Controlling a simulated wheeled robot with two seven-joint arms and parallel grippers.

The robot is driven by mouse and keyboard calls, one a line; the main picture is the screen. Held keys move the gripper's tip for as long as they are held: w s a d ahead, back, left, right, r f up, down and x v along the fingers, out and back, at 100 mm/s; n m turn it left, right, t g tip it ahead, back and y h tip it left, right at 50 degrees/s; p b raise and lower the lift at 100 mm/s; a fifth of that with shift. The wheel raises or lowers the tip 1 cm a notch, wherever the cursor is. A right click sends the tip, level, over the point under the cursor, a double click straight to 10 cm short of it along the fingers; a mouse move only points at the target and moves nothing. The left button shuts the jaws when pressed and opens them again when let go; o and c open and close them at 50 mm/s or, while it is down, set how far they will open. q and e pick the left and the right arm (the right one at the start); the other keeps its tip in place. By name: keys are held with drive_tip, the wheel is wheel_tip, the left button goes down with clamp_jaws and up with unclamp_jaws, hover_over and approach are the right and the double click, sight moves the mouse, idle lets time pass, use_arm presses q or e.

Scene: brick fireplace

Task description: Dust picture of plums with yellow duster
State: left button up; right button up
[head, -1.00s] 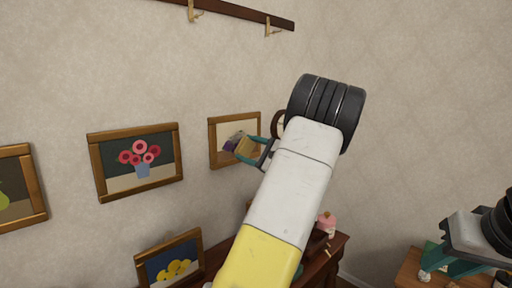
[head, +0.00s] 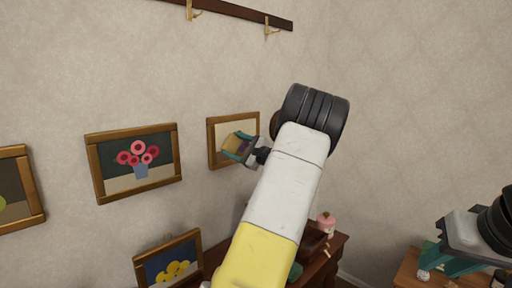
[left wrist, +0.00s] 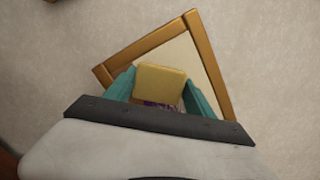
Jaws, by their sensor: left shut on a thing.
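The picture of plums (head: 216,128) hangs on the wall in a wooden frame; it also shows tilted in the left wrist view (left wrist: 207,52). My left gripper (head: 236,143) is in front of it, its teal fingers shut on the yellow duster (head: 231,139). In the left wrist view the duster (left wrist: 160,82) sits between the fingers (left wrist: 158,92) and covers much of the picture's middle. A bit of purple shows below the duster there. I cannot tell whether the duster touches the picture. My right gripper (head: 447,262) is low at the right, over a small wooden table.
A flower picture (head: 137,160) and a pear picture (head: 20,190) hang further left. A lemon picture (head: 170,263) stands lower, near a dark wooden cabinet (head: 335,243) with a pink-topped item (head: 326,223). Hooks (head: 272,26) are on a rail above. The wall between is bare.

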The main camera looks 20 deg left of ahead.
use_arm(q)
drive_tip(key=shift+x, duration=0.85)
idle(0.5)
drive_tip(key=shift+w+f, duration=0.1)
